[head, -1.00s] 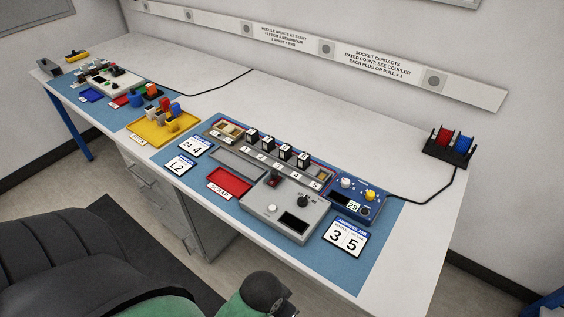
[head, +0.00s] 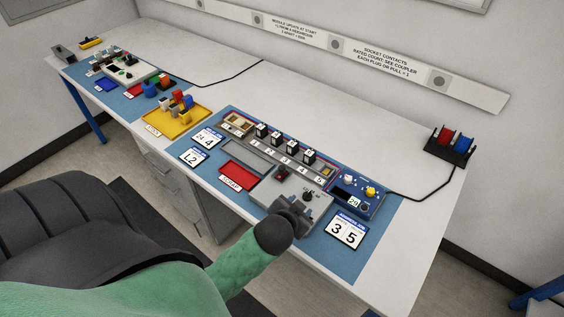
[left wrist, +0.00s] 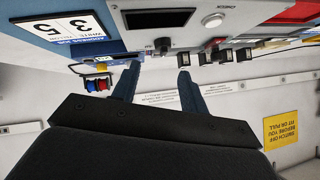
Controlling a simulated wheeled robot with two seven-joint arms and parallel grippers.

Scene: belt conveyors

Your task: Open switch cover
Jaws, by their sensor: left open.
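The red switch cover (head: 283,172) sits on the back of the grey control box (head: 262,194), beside a black knob (head: 308,196). It appears closed, but it is too small to be sure. My left gripper (head: 291,208) is over the front right of this box, near the knob and apart from the cover. It hides part of the box's front. In the left wrist view my left gripper (left wrist: 158,68) is open and empty, with the box (left wrist: 180,14) at the top of the picture and the knob (left wrist: 163,45) just beyond the fingertips. My right gripper is not in view.
A blue module (head: 357,197) stands right of the box, and a card reading 3 5 (head: 346,231) lies in front. A red tray (head: 238,175) and several black-and-white blocks stand left and behind. A spool rack (head: 449,145) stands at the right.

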